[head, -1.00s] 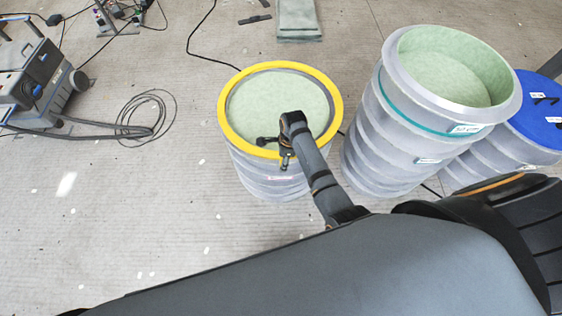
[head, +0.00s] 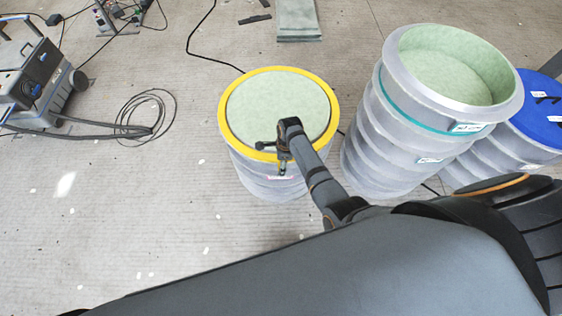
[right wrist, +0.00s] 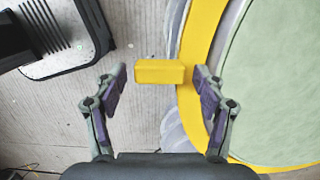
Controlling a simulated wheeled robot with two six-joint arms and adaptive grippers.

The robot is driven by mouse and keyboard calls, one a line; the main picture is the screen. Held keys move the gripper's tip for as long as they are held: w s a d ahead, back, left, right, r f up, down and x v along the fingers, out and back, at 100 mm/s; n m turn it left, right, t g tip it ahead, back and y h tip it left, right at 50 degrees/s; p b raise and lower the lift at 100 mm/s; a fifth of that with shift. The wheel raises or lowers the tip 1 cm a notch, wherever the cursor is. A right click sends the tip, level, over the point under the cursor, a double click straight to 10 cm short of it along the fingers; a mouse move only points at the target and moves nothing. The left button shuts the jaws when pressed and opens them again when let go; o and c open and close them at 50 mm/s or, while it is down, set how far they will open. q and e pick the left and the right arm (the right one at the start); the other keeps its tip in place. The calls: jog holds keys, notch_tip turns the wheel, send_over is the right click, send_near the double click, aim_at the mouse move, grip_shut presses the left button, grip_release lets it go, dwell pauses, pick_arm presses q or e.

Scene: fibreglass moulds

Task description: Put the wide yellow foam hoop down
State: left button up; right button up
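The wide yellow foam hoop (head: 232,80) lies around the top edge of a short grey ribbed mould (head: 262,182) with a pale green top (head: 278,108). It looks level and close against the rim. In the right wrist view the hoop (right wrist: 203,40) curves past the right finger, and its yellow tab (right wrist: 160,71) sits between the fingers. My right gripper (head: 271,158) is at the hoop's near side. In the wrist view the right gripper (right wrist: 160,82) is open, with a gap on each side of the tab. My left gripper is not in view.
A taller open grey mould (head: 385,145) stands close on the right. Beyond it is a mould with a blue lid (head: 538,125). A wheeled machine (head: 40,80) and a coiled hose (head: 145,118) are at the left. The floor left of the hoop is mostly clear.

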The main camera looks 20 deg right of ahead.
notch_tip(320, 180, up, 12)
jog(key=d+p, duration=0.1)
jog(key=shift+s+d, duration=0.2)
dwell(0.3)
